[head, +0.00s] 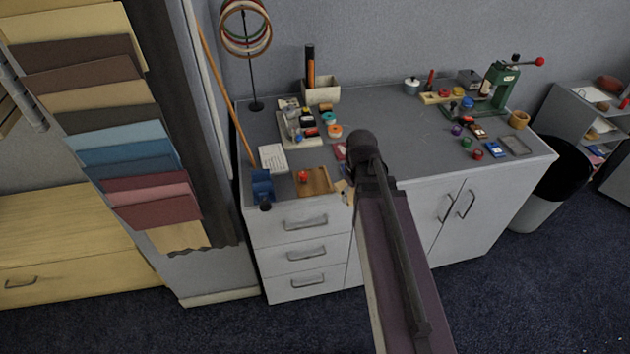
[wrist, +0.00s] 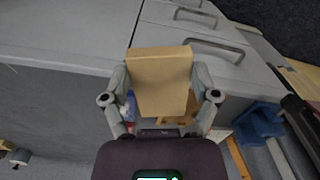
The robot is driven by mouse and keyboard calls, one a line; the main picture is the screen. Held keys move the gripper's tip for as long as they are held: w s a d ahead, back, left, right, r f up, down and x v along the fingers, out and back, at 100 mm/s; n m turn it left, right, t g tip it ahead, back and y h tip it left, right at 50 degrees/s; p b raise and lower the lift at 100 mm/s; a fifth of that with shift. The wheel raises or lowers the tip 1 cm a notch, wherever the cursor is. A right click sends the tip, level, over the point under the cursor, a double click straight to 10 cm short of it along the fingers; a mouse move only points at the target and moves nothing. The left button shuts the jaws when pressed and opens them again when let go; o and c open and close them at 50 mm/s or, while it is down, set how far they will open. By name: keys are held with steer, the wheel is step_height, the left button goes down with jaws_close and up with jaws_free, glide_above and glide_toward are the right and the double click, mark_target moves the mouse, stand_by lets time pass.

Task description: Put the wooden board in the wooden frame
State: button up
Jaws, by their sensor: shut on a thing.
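My gripper (wrist: 160,76) is shut on a pale wooden board (wrist: 162,90), with one finger on each side edge. In the head view the board shows as a small tan piece (head: 343,188) near the counter's front edge, partly hidden by my arm. A brown wooden tray-like piece (head: 318,182), which looks like the wooden frame, lies on the counter just left of the board, with a small red thing at its left side. In the wrist view a bit of brown wood (wrist: 192,112) shows beyond the board, mostly hidden by it. The board is apart from the frame in the head view.
A white card (head: 272,158) and a rack of small items (head: 300,124) lie behind. Drawers (head: 305,222) are below the front edge. The counter's middle (head: 410,135) is mostly clear.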

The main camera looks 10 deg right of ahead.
steer(key=m, duration=0.1)
steer(key=s+d+m, duration=0.1)
steer(key=m, duration=0.1)
steer(key=shift+s+d, duration=0.1)
steer(key=shift+s, duration=0.15)
steer(key=b, duration=0.1)
glide_above(319, 186)
steer(key=s, duration=0.1)
steer(key=shift+s+d+f, duration=0.15)
steer(key=shift+d+f, duration=0.25)
steer(key=shift+f, duration=0.25)
steer(key=shift+w+a, duration=0.2)
steer(key=shift+w, duration=0.2)
steer(key=shift+w+a+f+b, duration=0.2)
steer(key=shift+f+b, duration=0.45)
steer(key=shift+b, duration=0.15)
steer(key=shift+f+b, duration=1.15)
steer(key=shift+f, duration=0.05)
steer(key=shift+f, duration=0.15)
